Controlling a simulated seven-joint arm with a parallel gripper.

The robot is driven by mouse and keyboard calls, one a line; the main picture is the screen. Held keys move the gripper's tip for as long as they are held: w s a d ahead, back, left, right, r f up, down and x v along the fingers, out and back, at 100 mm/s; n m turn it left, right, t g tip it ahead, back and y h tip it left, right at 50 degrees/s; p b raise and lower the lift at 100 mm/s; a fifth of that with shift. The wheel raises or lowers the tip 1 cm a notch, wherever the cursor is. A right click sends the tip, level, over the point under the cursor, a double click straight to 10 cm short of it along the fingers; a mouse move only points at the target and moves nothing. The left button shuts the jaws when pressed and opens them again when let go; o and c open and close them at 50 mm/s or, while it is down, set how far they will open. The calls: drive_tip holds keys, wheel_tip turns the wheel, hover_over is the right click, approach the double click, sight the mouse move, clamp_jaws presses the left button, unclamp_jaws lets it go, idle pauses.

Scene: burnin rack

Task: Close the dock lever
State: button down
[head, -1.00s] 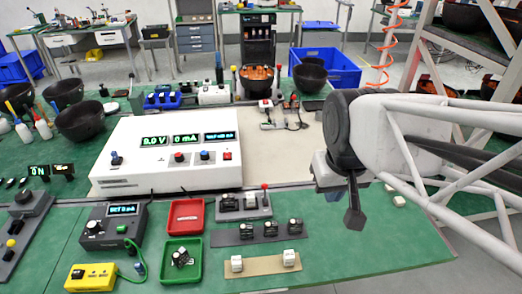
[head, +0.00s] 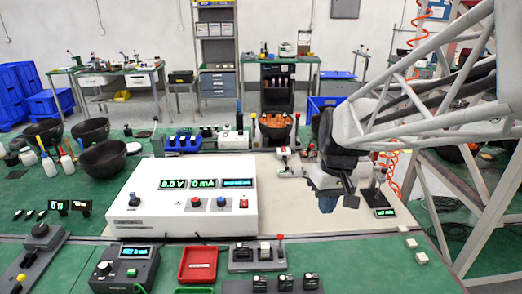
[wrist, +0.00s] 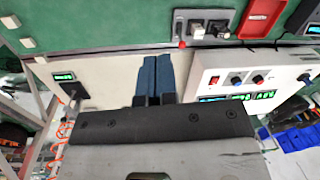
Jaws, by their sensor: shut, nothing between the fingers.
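The grey dock (head: 242,266) sits on the near green bench, to the right of the red tray, with small modules in it. Its lever (head: 280,238) has a red knob and stands up at the dock's right end. In the wrist view the dock (wrist: 207,14) is at the top and the lever's red knob (wrist: 182,44) points toward the fingers. My gripper (head: 328,208) is above the beige mat, behind and to the right of the dock, clear of the lever. Its blue fingers (wrist: 153,58) are together and empty.
A white power supply (head: 150,215) with lit displays stands left of my gripper, behind the dock. The red tray (head: 198,264) is left of the dock. A grey strip with several black modules (head: 285,283) lies in front. A small lit meter (head: 384,212) stands right of my gripper.

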drive_tip(key=w+f+n+g+y, duration=0.1)
drive_tip(key=w+f, duration=0.5)
drive_tip(key=w, duration=0.4)
drive_tip(key=w+f+n+g+y, duration=0.1)
drive_tip(key=w+f+n+g, duration=0.1)
drive_tip(key=w+f, duration=0.5)
drive_tip(key=w, duration=0.3)
drive_tip(key=shift+a, duration=0.4)
drive_tip(key=shift+f, duration=0.1)
drive_tip(key=x, duration=0.9)
drive_tip(key=shift+s+a, duration=0.1)
drive_tip(key=shift+s, duration=0.1)
drive_tip(key=shift+s+a, duration=0.95)
drive_tip(key=shift+s, duration=0.05)
drive_tip(key=shift+s+a, duration=0.5)
